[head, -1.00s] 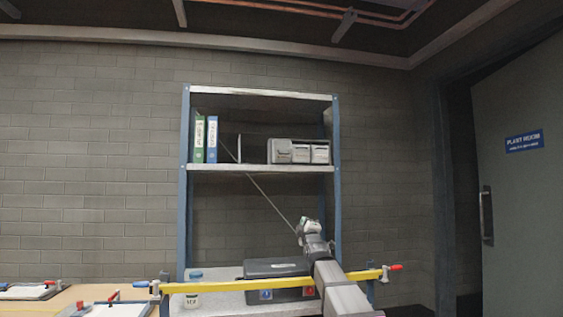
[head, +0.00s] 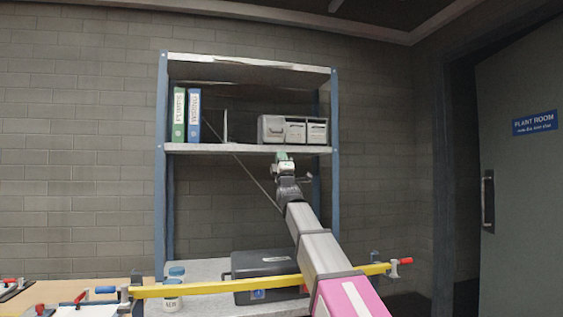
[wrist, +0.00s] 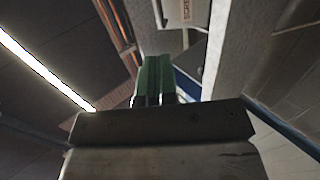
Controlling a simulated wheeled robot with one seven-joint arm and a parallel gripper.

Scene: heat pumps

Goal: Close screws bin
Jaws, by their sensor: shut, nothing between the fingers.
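A row of grey bins (head: 316,131) with pale label fronts stands on the middle shelf in the head view. The leftmost bin (head: 271,129) looks larger and further forward than the others, as if pulled out. I cannot read its label in the head view. In the wrist view, a bin front (wrist: 187,12) with partly legible lettering shows at the top, beyond the fingertips. My gripper (head: 284,157) is raised just below the leftmost bin, in front of the shelf edge. Its green fingers (wrist: 153,78) are together and empty. I cannot tell whether they touch anything.
The middle shelf (head: 215,148) also holds a green and a blue binder (head: 187,115), left of the bins. Below are a black case (head: 265,268) and small jars (head: 172,300). A yellow bar (head: 220,287) crosses in front. A door (head: 525,180) stands at the right.

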